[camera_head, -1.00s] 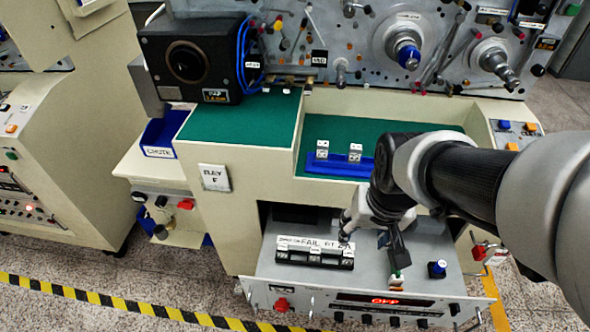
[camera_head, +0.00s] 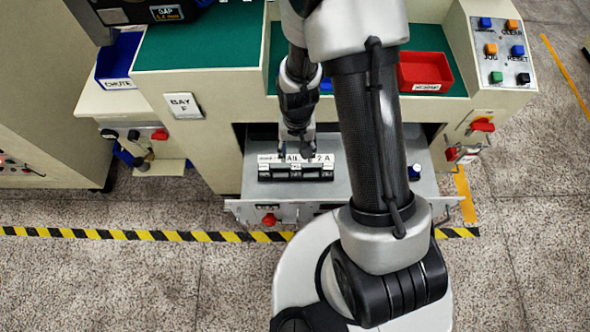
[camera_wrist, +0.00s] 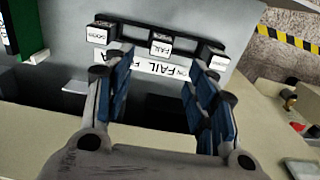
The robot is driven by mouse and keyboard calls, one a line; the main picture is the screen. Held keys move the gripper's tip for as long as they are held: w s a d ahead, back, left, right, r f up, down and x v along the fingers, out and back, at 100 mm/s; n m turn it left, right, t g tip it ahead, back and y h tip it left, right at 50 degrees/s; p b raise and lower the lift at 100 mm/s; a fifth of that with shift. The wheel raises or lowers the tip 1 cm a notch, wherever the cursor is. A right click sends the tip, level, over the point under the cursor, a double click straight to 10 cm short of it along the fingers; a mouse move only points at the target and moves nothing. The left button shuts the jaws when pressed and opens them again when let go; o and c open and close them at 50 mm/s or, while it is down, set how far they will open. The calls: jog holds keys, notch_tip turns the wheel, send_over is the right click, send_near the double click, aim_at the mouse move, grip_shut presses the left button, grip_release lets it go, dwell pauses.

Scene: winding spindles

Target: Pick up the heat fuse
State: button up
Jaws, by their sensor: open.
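A black fuse block (camera_head: 272,174) sits on the pulled-out grey drawer, with a white label strip along it reading "FAIL" and "2A". In the wrist view the block (camera_wrist: 132,36) carries three white-labelled fuse carriers: left (camera_wrist: 97,34), middle (camera_wrist: 160,46) and right (camera_wrist: 212,57). Their small labels are too blurred to tell surely which is the heat fuse. My gripper (camera_head: 297,153) points down over the block; in the wrist view it (camera_wrist: 162,72) is open and empty. The middle carrier lies ahead between its blue-padded fingers, apart from them.
The drawer (camera_head: 345,187) has a red knob (camera_head: 268,220) and handles at its front. The bay frame surrounds its back. A red bin (camera_head: 425,72) and green worktop (camera_head: 200,40) lie above. A blue chute bin (camera_head: 120,58) is left. My arm hides the middle.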

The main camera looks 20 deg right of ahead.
aim_at(296, 166)
notch_tip(296, 166, down, 11)
jog(key=b, duration=0.4)
jog(key=shift+a, duration=0.1)
jog(key=shift+r, duration=0.1)
jog(key=c, duration=1.1)
